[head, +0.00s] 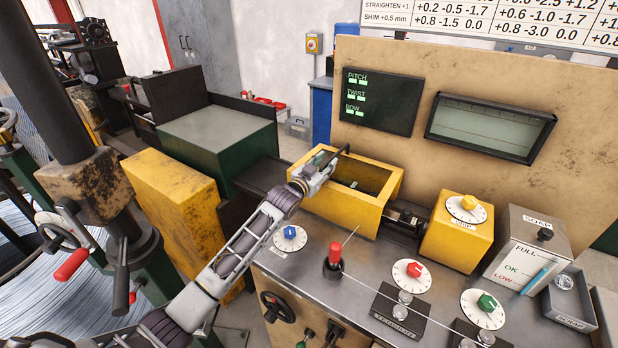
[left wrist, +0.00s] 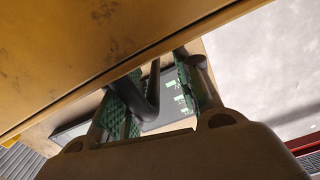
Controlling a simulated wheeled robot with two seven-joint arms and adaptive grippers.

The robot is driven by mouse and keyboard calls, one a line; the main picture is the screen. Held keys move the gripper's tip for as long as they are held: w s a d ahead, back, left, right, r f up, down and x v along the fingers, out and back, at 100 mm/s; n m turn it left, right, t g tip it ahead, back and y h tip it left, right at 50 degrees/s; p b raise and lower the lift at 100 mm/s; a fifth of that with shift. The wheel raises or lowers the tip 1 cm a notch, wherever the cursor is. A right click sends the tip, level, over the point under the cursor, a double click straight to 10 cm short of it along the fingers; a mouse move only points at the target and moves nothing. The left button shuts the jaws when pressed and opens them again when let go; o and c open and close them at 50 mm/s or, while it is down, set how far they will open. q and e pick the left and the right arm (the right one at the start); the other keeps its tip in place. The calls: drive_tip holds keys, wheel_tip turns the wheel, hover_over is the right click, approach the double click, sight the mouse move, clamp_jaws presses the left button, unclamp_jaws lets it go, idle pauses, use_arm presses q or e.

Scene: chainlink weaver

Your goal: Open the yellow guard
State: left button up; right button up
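The yellow guard (head: 347,212) is a box on the grey machine top in the head view, with a dark opening or window in its upper face; I cannot tell which. A yellow panel (left wrist: 90,50), likely part of the guard, fills the upper left of the left wrist view. My left gripper (head: 322,168) is over the guard's back left edge, at a black handle (head: 338,163). In the left wrist view the curved black handle (left wrist: 152,95) lies between the green-padded fingers, which stand apart with a gap on the right side. My right gripper is out of view.
A yellow box with a dial (head: 458,232) stands right of the guard. A red-topped lever (head: 334,258) and dials stand in front. A dark display (head: 383,105) is on the tan panel behind. A green machine block (head: 220,140) is to the left.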

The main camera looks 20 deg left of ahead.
use_arm(q)
drive_tip(key=shift+s+a+r, duration=0.15)
drive_tip(key=shift+s+a, duration=0.1)
drive_tip(key=shift+s, duration=0.4)
drive_tip(key=v, duration=0.9)
